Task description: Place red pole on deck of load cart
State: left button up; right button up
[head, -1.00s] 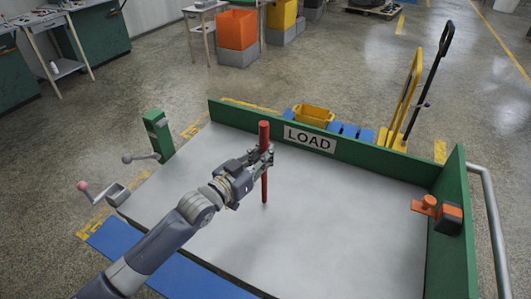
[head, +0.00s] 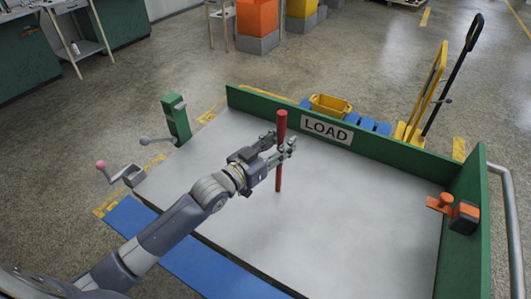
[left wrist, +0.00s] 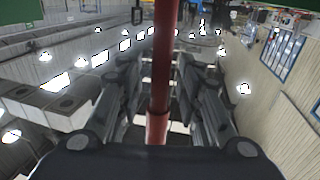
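The red pole (head: 281,126) stands upright on the grey deck (head: 340,205) of the load cart, its lower end appearing to rest on the deck. My left gripper (head: 282,143) reaches in from the left at the pole's middle, with its fingers spread on both sides of it. In the left wrist view the red pole (left wrist: 160,75) runs between the two fingers, with gaps showing on both sides. The pole's middle is partly hidden by the gripper. My right gripper is not in view.
A green wall with a LOAD sign (head: 327,130) bounds the deck's far side; another green wall with an orange fixture (head: 465,215) stands at the right. A green post with a lever (head: 175,118) and a pink-knobbed crank (head: 101,166) stand left. The deck's right part is clear.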

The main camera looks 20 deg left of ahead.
pick_arm(q)
jog(key=b+v, duration=0.1)
jog(key=v, duration=1)
jog(key=shift+s, duration=0.3)
jog(key=shift+a, duration=0.15)
